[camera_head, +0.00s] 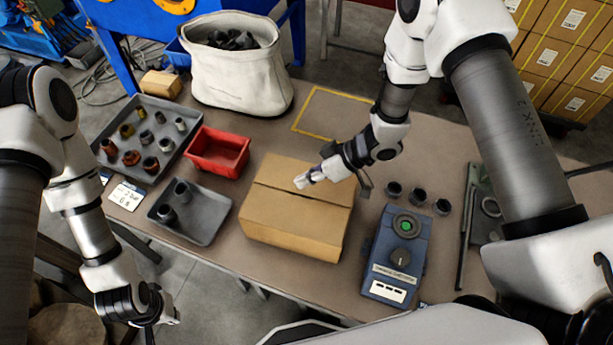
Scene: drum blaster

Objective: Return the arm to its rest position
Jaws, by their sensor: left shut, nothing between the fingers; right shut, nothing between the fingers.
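My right arm reaches in from the upper right. Its gripper (305,180) is shut and empty, over the top of a closed brown cardboard box (290,225); I cannot tell whether it touches the box. My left arm hangs down at the left, in front of the table's near edge. Its gripper (168,312) is low at the bottom left, shut and empty, clear of the table (325,278).
A blue control box (396,258) with a green button stands right of the cardboard box. Several dark cylinders lie beyond it. A red bin (217,152), grey parts tray (186,140), smaller grey tray (205,225) and white sack (235,80) occupy the left side.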

